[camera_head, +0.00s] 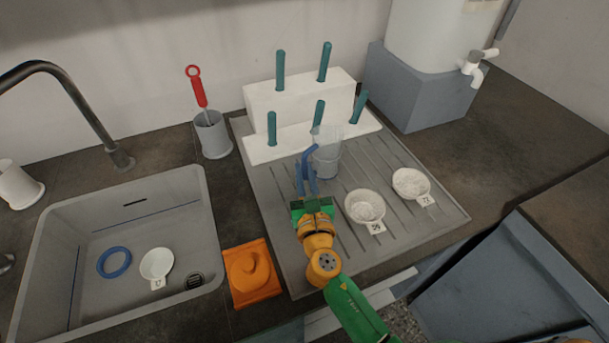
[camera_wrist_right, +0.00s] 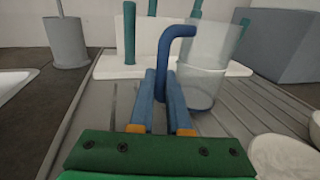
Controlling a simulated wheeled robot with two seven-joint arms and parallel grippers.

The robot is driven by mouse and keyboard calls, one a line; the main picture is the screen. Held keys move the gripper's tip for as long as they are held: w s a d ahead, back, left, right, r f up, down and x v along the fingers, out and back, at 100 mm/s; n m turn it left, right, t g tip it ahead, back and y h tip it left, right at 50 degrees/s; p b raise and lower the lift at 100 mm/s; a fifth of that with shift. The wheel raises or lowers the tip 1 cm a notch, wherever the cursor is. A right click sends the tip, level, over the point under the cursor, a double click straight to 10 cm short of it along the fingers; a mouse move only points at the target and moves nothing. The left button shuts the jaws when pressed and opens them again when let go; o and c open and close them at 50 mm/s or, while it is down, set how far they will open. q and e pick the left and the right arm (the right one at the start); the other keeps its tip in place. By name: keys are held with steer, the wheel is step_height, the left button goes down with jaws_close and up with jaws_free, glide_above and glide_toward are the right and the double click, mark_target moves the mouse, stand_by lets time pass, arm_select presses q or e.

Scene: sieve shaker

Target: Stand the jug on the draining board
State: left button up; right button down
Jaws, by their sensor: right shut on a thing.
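The jug (camera_head: 327,158) is clear, with a blue handle on its left side. It is upright over the back middle of the grey ribbed draining board (camera_head: 277,222), in front of the white peg rack. Whether its base touches the board is hard to tell. My right gripper (camera_head: 306,182) is shut on the jug's handle. The right wrist view shows the gripper's blue fingers (camera_wrist_right: 163,92) on either side of the handle, with the jug (camera_wrist_right: 207,80) just beyond and to the right. My left gripper is not in view.
The white rack (camera_head: 300,100) with several teal pegs stands behind the jug. Two white labelled bowls (camera_head: 364,205) (camera_head: 410,184) of pale powder sit on the board at right. A grey cup (camera_head: 213,137) with a red-handled tool, the sink (camera_head: 190,215) and an orange block (camera_head: 252,272) are at left.

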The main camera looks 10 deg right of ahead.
steer(key=shift+f, duration=0.1)
steer(key=c, duration=0.9)
jaws_free()
steer(key=shift+s, duration=0.2)
steer(key=s, duration=0.3)
steer(key=s+b, duration=0.1)
steer(key=s, duration=0.6)
steer(key=shift+s+a, duration=0.2)
steer(key=shift+a, duration=0.05)
steer(key=shift+s, duration=0.65)
